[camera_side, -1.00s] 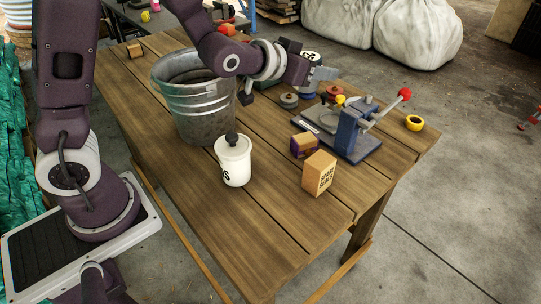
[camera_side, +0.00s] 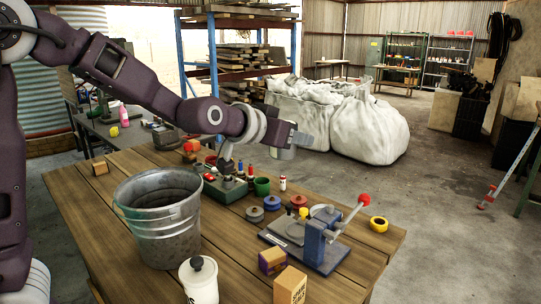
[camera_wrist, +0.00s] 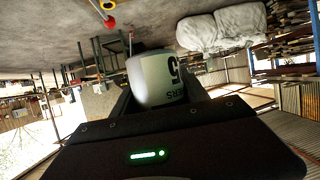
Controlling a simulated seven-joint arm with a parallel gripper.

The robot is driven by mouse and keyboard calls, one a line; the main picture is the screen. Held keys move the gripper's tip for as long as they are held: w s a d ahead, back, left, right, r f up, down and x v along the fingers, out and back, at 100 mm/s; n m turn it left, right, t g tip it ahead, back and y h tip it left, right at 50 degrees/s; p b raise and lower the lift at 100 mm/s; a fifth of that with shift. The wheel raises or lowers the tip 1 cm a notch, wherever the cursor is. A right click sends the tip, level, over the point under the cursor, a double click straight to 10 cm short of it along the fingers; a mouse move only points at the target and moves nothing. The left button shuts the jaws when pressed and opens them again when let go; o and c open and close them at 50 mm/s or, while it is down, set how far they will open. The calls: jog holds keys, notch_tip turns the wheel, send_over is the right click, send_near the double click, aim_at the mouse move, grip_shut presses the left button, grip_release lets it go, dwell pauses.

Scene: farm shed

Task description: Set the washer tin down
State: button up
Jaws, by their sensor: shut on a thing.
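The washer tin (camera_wrist: 158,80) is a pale cylinder with dark lettering. In the side view my gripper (camera_side: 300,138) is shut on the tin (camera_side: 283,153), whose lower part shows below the fingers. In that view it appears against the pale sacks, above the far side of the wooden table (camera_side: 130,164). The tin appears clear of any surface; its exact height is hard to tell.
A metal bucket (camera_side: 158,228) and a white lidded jar (camera_side: 199,280) stand near the front. A blue press (camera_side: 313,245) with a red-knobbed lever, a cardboard box (camera_side: 290,287), spools (camera_side: 271,202) and a yellow tape roll (camera_side: 378,224) occupy the right. Bare planks show between bucket and press.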

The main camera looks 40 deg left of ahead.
jog(key=d+r+n+g+y, duration=0.1)
jog(key=d+r+n+y, duration=0.3)
jog(key=d+r+y, duration=0.15)
jog(key=s+d+f+n+g+y, duration=0.1)
jog(key=s+f+n+g+y, duration=0.4)
jog(key=s, duration=0.6)
jog(key=s+d+f+n+g+y, duration=0.1)
jog(key=s+f+n, duration=0.35)
jog(key=s, duration=0.75)
jog(key=shift+m+g, duration=0.3)
jog(key=shift+m, duration=0.35)
jog(key=shift+w+d+f, duration=0.1)
jog(key=shift+w+f, duration=0.05)
jog(key=shift+f, duration=5.85)
jog(key=shift+w+f, duration=0.1)
jog(key=shift+f, duration=5.85)
jog(key=shift+f, duration=0.65)
jog(key=o, duration=1.6)
jog(key=shift+c, duration=0.2)
